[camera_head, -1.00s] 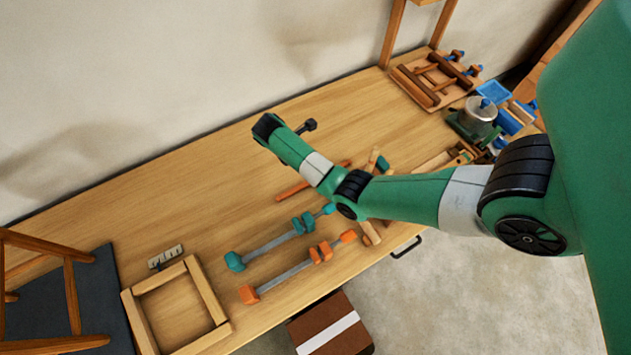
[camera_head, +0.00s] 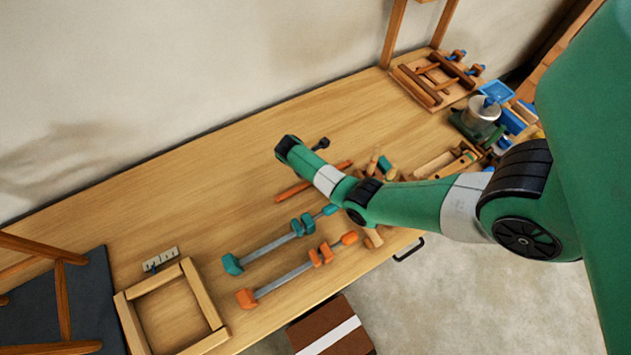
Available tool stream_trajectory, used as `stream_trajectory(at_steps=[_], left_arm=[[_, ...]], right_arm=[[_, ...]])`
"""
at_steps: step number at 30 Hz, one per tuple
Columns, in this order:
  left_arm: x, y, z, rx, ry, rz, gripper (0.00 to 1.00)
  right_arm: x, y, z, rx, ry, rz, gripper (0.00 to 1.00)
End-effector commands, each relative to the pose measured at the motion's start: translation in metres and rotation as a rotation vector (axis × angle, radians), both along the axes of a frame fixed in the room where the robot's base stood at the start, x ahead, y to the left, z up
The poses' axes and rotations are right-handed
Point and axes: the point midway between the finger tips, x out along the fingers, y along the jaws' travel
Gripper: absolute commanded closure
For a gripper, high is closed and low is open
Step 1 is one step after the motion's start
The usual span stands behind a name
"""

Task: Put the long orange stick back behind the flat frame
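The long orange stick (camera_head: 292,193) lies on the wooden bench behind the two clamps. My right arm crosses in front of its middle, and its far end shows again to the right of the arm. The flat frame (camera_head: 206,295), a square of pale wood, lies at the front left of the bench, apart from the stick. My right arm comes in from the right. A small dark piece (camera_head: 322,144) beside its wrist seems to belong to my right gripper; its fingers cannot be made out. My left gripper is not in view.
A teal clamp (camera_head: 266,248) and an orange clamp (camera_head: 286,279) lie between stick and frame. A small grey block (camera_head: 161,259) sits behind the frame; a wooden stool (camera_head: 63,300) stands at left. Tools crowd the right end. The bench's back middle is clear.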

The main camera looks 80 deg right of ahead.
Motion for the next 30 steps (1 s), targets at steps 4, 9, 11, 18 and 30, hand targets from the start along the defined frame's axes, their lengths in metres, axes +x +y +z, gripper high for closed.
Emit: stream_trajectory(at_steps=[4,9,11,18,30], left_arm=[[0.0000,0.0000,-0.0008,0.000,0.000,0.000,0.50],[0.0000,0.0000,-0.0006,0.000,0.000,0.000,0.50],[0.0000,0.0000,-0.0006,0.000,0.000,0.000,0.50],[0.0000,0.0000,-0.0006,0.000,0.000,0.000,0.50],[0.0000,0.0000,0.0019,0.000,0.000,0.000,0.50]], right_arm=[[-0.0005,-0.0011,-0.0029,-0.001,-0.002,0.001,0.43],[-0.0005,-0.0010,-0.0025,-0.001,-0.002,0.001,0.55],[-0.0005,-0.0010,-0.0025,-0.001,-0.002,0.001,0.66],[-0.0004,-0.0010,-0.0023,0.000,-0.002,0.002,1.00],[-0.0001,-0.0011,0.0022,-0.001,-0.003,0.001,1.00]])
